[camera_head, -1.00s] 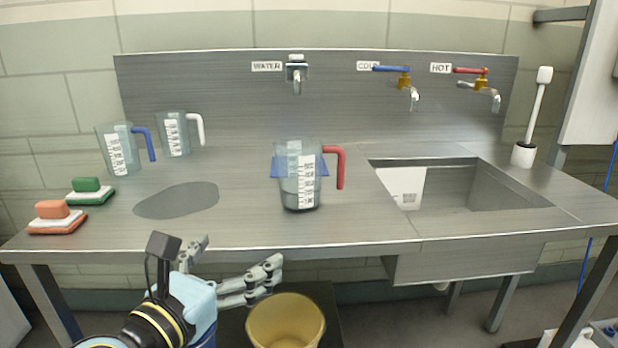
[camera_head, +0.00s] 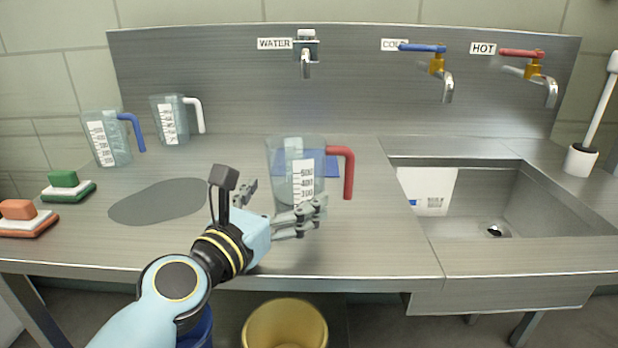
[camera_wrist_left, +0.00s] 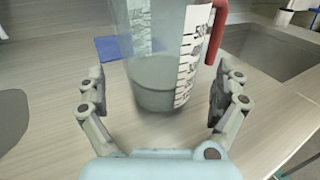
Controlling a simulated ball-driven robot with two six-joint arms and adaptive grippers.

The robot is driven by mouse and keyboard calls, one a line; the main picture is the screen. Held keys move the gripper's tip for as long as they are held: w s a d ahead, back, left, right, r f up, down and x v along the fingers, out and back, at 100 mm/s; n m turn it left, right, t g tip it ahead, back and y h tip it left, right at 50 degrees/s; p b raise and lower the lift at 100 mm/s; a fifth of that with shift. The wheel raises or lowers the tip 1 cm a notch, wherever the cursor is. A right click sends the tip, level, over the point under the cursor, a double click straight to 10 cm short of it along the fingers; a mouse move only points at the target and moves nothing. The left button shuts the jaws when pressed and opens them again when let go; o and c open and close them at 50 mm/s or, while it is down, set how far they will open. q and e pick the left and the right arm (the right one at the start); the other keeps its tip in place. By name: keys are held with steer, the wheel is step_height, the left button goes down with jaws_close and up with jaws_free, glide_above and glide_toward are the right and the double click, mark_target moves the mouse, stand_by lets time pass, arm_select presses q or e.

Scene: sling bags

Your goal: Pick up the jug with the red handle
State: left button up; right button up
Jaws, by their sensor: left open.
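The jug with the red handle (camera_head: 281,160) stands upright on the steel counter, its handle to the right. It is clear, with a white measuring scale and a little liquid at the bottom. My left gripper (camera_head: 283,203) is open at the near side of the jug. In the left wrist view the jug (camera_wrist_left: 160,85) stands just ahead of the gripper (camera_wrist_left: 160,95), between the lines of the two fingers, with gaps on both sides. The jug's lower part is partly hidden by the fingers in the head view. My right gripper is out of view.
A blue-handled jug (camera_head: 106,140) and a white-handled jug (camera_head: 170,122) stand at the left back. Green (camera_head: 66,187) and orange (camera_head: 22,218) brushes or sponges lie at the left edge. A sink (camera_head: 490,232) is to the right, and a yellow bucket (camera_head: 284,325) is below.

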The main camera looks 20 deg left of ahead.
arm_select(q)
steer(key=shift+w, duration=0.35)
steer(key=w, duration=0.2)
steer(key=w+d, duration=0.1)
steer(key=w, duration=0.2)
steer(key=c, duration=1.3)
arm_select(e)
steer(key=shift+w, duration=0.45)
